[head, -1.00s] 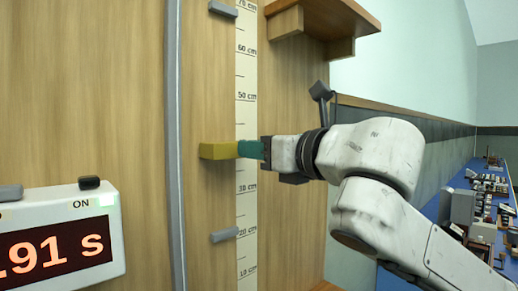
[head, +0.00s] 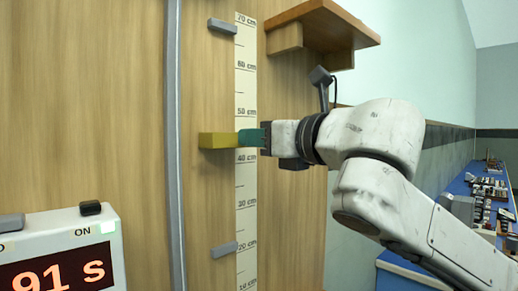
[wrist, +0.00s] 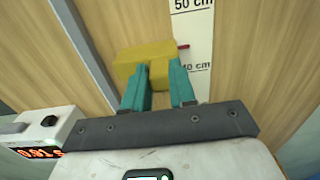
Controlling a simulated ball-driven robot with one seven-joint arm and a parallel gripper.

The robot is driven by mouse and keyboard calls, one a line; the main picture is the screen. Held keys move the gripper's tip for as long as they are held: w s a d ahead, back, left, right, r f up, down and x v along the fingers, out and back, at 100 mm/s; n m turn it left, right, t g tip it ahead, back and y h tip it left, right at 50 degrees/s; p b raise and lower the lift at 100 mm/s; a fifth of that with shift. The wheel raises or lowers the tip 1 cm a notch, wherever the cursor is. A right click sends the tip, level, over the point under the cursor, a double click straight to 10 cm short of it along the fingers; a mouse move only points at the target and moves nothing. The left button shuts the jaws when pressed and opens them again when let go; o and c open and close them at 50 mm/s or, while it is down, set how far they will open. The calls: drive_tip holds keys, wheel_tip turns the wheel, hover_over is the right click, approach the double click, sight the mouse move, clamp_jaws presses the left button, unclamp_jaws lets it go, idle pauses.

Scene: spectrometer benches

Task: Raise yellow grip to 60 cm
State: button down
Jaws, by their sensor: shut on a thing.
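The yellow grip (head: 218,140) is a block on the wooden board, beside the white centimetre scale (head: 246,185). It sits a little above the 40 cm mark and below 50 cm. In the wrist view the yellow grip (wrist: 143,52) has a small red pointer (wrist: 183,46) at its right, between the 40 and 50 cm labels. My gripper (head: 243,138), with teal fingers, reaches in from the right and is shut on the yellow grip. In the wrist view my gripper (wrist: 159,74) has one finger on each side of the grip's near part.
Grey stops (head: 222,26) and (head: 224,249) stand above and below the grip. A grey vertical rail (head: 175,150) is left of it. A wooden shelf (head: 325,25) juts out at upper right. A timer box (head: 60,232) stands lower left.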

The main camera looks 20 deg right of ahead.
wheel_tip(320, 180, up, 15)
drive_tip(key=p, duration=0.8)
drive_tip(key=shift+f, duration=0.1)
drive_tip(key=c, duration=0.9)
unclamp_jaws()
drive_tip(key=shift+w, duration=0.1)
drive_tip(key=b+v, duration=0.3)
drive_tip(key=v, duration=0.7)
drive_tip(key=shift+s+d, duration=0.1)
drive_tip(key=shift+s, duration=0.3)
